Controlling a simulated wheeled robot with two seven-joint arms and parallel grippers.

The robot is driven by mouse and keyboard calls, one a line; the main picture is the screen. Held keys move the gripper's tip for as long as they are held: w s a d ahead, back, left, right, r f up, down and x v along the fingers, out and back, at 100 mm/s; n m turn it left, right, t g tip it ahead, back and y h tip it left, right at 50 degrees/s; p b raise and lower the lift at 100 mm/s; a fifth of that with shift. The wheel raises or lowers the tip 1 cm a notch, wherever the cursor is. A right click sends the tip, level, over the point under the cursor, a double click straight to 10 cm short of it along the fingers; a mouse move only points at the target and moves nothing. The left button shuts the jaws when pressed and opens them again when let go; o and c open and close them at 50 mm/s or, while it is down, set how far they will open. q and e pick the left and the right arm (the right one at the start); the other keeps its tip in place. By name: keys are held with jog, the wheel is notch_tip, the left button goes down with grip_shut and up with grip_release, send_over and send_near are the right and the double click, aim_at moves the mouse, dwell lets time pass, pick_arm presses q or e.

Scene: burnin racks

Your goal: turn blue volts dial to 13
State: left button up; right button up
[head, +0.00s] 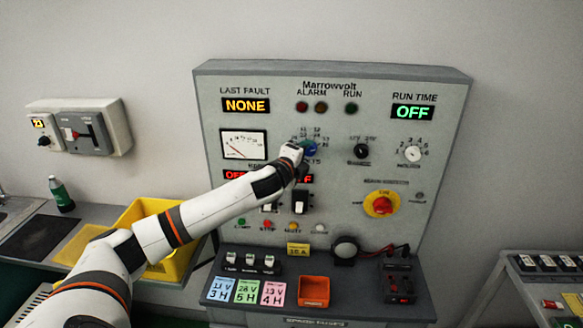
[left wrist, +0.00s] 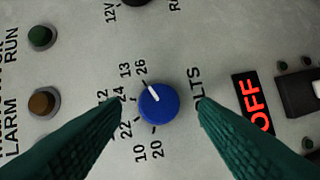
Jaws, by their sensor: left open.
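The blue volts dial (left wrist: 160,105) is on the grey panel, between my left gripper's two dark green fingers (left wrist: 159,100). The gripper is open, with a visible gap on each side of the dial. The dial's white pointer line aims up and to the left in the left wrist view, toward the marks labelled 13 and 26. In the head view my left gripper (head: 292,153) is in front of the panel and partly covers the blue dial (head: 311,149) and its scale. My right gripper is not in view.
A black knob (head: 361,151) and a white knob (head: 412,154) are right of the dial. A red emergency knob (head: 381,205) on yellow is lower right. Red OFF displays and switches are below my gripper. A yellow bin (head: 180,262) stands left of the panel.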

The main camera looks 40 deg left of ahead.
pick_arm(q)
jog(key=b+v, duration=0.3)
jog(key=v, duration=0.7)
jog(key=shift+b, duration=0.4)
jog(key=shift+f, duration=0.1)
